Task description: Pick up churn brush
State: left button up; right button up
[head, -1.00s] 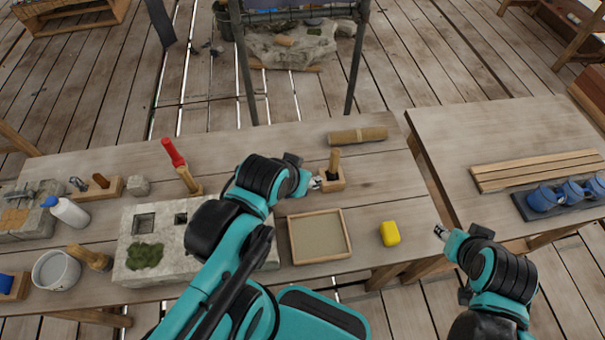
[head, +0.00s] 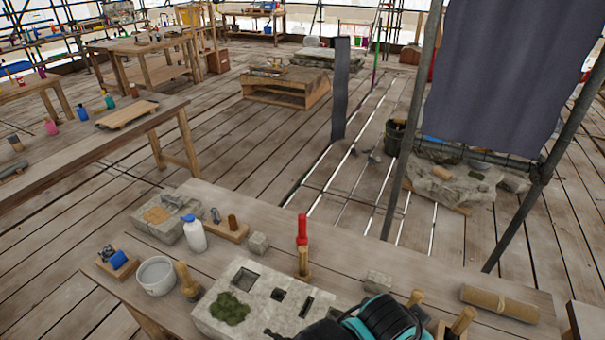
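I cannot tell for sure which tool is the churn brush. A brush with a thick wooden handle (head: 187,281) stands beside the grey bucket (head: 157,275) on the workbench, in the head view. Two more upright wooden handles, one (head: 415,298) and another (head: 462,320), stand at the lower right, their lower parts hidden or cut off. My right gripper is out of view.
The pale stone block (head: 262,301) with square sockets and moss fills the bench front. A scaffold pole rises behind the bench.

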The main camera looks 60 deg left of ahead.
aim_at(191, 289)
jog(key=k+j+u, duration=0.15)
jog(key=k+u, duration=0.25)
jog(key=k, duration=0.25)
jog(key=l+u, duration=0.1)
jog(key=u, duration=0.35)
jog(key=l+u, duration=0.15)
jog(key=u, duration=0.25)
jog(key=i+l+u, duration=0.1)
jog(key=u, duration=0.35)
jog(key=l+u, duration=0.1)
jog(key=u, duration=0.3)
jog(key=l+u, duration=0.15)
jog(key=u, duration=0.3)
jog(key=i+l+u, duration=0.1)
jog(key=i+l, duration=0.2)
jog(key=l, duration=0.1)
